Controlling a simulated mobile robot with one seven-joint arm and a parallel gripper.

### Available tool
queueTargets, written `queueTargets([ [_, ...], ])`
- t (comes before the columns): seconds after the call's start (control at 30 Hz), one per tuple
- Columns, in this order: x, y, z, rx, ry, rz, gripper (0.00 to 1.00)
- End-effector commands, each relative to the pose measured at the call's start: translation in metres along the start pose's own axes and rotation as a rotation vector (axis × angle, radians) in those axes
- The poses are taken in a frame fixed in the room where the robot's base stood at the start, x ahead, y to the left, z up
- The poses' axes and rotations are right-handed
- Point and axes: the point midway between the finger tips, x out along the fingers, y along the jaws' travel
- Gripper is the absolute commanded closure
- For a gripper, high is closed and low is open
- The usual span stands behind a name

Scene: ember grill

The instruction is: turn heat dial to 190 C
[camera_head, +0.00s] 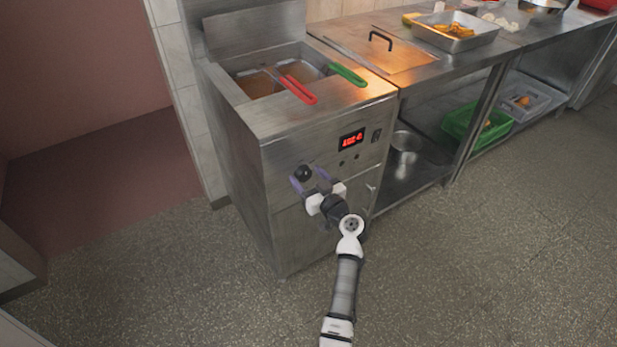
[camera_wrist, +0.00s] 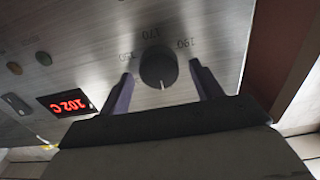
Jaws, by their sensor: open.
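The heat dial (camera_wrist: 158,67) is a round black knob on the brushed steel front of the fryer (camera_head: 330,130). In the wrist view, the labels 150, 170 and 190 stand around it, and a small pale mark shows at its lower edge. In the head view the dial (camera_head: 304,173) is at the left of the panel. My gripper (camera_wrist: 160,70) is open, with one purple finger on each side of the dial. A gap shows between each finger and the knob. The gripper also shows in the head view (camera_head: 311,182), in front of the panel.
A red display (camera_wrist: 67,103) seems to read 202 C; it also shows in the head view (camera_head: 352,140). Small buttons (camera_wrist: 43,58) sit near it. Baskets with a red handle (camera_head: 298,90) and a green handle (camera_head: 347,75) rest on top. A steel counter (camera_head: 450,65) adjoins at the right.

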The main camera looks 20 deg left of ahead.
Motion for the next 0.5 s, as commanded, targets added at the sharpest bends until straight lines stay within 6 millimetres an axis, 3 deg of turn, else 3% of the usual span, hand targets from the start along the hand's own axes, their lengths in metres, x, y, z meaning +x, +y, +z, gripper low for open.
queueTargets([
  [0.1, -0.0002, -0.0001, 0.0000, 0.000, 0.000, 0.000, 0.38],
  [0.4, -0.0004, 0.0000, -0.0001, 0.000, 0.000, 0.000, 0.77],
  [0.5, -0.0004, 0.0000, -0.0001, 0.001, 0.000, 0.000, 0.79],
])
